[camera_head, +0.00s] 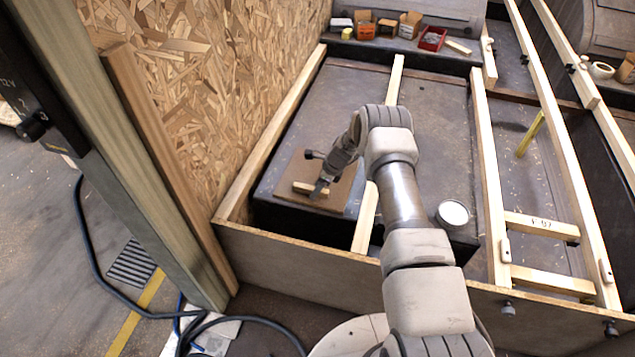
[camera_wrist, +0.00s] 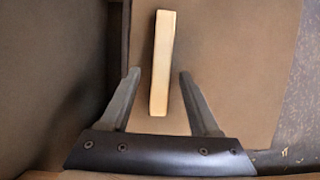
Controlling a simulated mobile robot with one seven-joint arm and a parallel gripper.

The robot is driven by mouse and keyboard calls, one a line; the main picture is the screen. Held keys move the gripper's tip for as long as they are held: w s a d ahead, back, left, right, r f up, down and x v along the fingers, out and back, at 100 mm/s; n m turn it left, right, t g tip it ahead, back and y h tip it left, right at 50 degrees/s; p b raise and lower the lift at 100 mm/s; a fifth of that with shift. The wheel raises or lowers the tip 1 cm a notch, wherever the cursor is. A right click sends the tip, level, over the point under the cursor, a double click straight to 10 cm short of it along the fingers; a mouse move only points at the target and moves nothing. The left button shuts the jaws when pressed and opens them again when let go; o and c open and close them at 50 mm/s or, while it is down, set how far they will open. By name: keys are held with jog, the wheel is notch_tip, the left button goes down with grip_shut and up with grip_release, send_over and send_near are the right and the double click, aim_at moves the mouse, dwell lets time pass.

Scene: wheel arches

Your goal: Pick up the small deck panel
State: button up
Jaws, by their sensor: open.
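The small deck panel is a flat brown square board (camera_head: 297,169) lying on the dark deck at the left, near the chipboard wall. A pale wooden strip (camera_head: 303,187) lies along its top like a handle. My gripper (camera_head: 319,190) is over the panel at the strip. In the wrist view the panel (camera_wrist: 225,70) fills the middle, and the strip (camera_wrist: 162,62) runs up between the two fingers of my open gripper (camera_wrist: 160,74). A gap shows on both sides of the strip. I cannot tell how high the fingertips are above the panel.
A pale batten (camera_head: 366,215) runs along the deck right of the panel. A raised board (camera_head: 300,253) closes the front edge. A round white-topped can (camera_head: 453,213) stands right of my arm. Small boxes (camera_head: 387,27) and a red bin (camera_head: 432,38) sit on the back ledge.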

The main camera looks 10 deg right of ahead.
jog(key=shift+f, duration=0.15)
jog(key=shift+c, duration=0.3)
grip_shut()
dwell(1.0)
jog(key=shift+w, duration=0.1)
